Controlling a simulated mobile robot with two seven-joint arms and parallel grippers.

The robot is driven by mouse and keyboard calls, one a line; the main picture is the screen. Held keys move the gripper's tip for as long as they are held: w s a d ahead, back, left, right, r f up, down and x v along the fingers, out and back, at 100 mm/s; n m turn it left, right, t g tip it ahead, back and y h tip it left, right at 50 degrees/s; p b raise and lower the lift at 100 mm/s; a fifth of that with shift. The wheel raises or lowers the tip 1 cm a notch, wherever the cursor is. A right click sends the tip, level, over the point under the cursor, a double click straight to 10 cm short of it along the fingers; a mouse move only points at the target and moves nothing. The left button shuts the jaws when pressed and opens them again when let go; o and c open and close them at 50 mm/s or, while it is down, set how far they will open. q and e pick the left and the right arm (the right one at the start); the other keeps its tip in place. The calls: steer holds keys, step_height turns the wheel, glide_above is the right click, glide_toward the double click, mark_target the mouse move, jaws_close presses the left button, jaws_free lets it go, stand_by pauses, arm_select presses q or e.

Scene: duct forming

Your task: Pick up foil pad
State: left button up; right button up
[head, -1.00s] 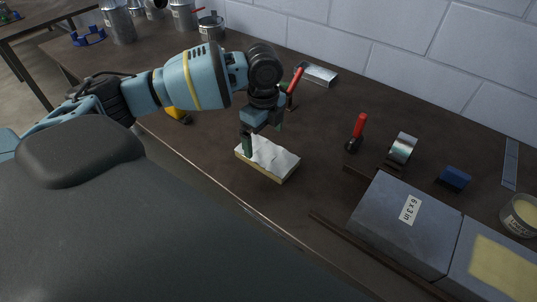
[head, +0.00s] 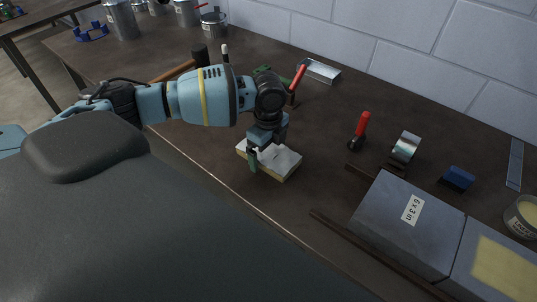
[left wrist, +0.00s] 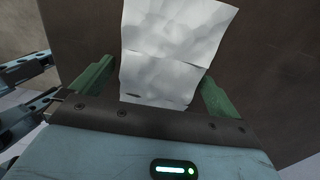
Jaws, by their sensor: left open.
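The foil pad (head: 281,161) is a pale, crinkled silvery sheet on a tan block-like base, lying near the front edge of the workbench. My left gripper (head: 265,160) is over the pad's left part, pointing down, with one green finger in front of the pad's near side. In the left wrist view the pad (left wrist: 172,50) lies between the two open green fingers (left wrist: 155,85), one on each side. I cannot tell whether either finger touches it. The far finger is hidden in the head view. My right gripper is not in view.
Grey duct blocks (head: 405,222) stand on the right, with a dark bar (head: 345,240) along the front. A red-handled tool (head: 361,127), a tape roll (head: 405,146) and a blue block (head: 458,178) lie behind. A metal tray (head: 319,71) is by the wall. A hammer (head: 175,71) lies behind my arm.

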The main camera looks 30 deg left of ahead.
mark_target(269, 152)
arm_select(q)
steer(key=c, duration=0.9)
steer(key=shift+c, duration=0.2)
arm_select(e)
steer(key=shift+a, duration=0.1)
arm_select(q)
steer(key=shift+r, duration=0.1)
steer(key=shift+r, duration=0.55)
step_height(269, 152, up, 2)
steer(key=shift+r, duration=0.2)
steer(key=s+d, duration=0.2)
steer(key=s, duration=0.2)
steer(key=s+d+r+p, duration=0.1)
steer(key=s+d, duration=0.1)
steer(key=s, duration=0.3)
steer(key=s+d, duration=0.2)
steer(key=s, duration=0.3)
steer(key=shift+s+d+r, duration=0.2)
steer(key=shift+s+d, duration=0.05)
steer(key=shift+d, duration=0.1)
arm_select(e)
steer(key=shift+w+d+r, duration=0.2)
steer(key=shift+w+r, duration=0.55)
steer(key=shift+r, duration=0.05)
